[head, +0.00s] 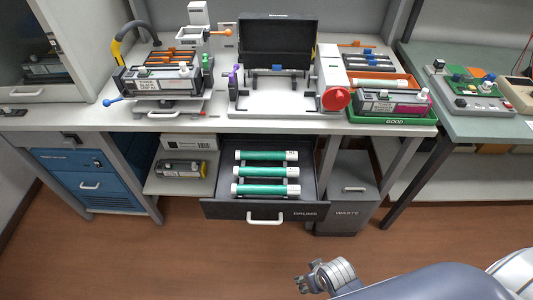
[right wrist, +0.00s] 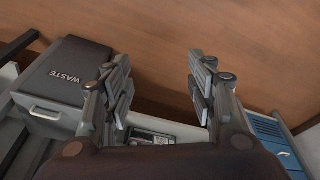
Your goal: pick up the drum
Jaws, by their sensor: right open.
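Three green drums with white ends lie side by side in an open drawer (head: 224,209) labelled DRUMS, in the head view: a back drum (head: 265,155), a middle drum (head: 265,172) and a front drum (head: 264,189). My right gripper (head: 302,284) is in front of the drawer, lower in the picture and apart from the drums. In the right wrist view its two fingers (right wrist: 158,78) are spread with nothing between them. The drums cannot be made out in that view. My left gripper is not in view.
A grey waste bin (head: 345,190) stands right of the drawer and also shows in the right wrist view (right wrist: 66,77). A blue cabinet (head: 88,180) is at left. The bench (head: 218,126) above carries fixtures and cartridges. The brown floor (head: 180,255) in front is clear.

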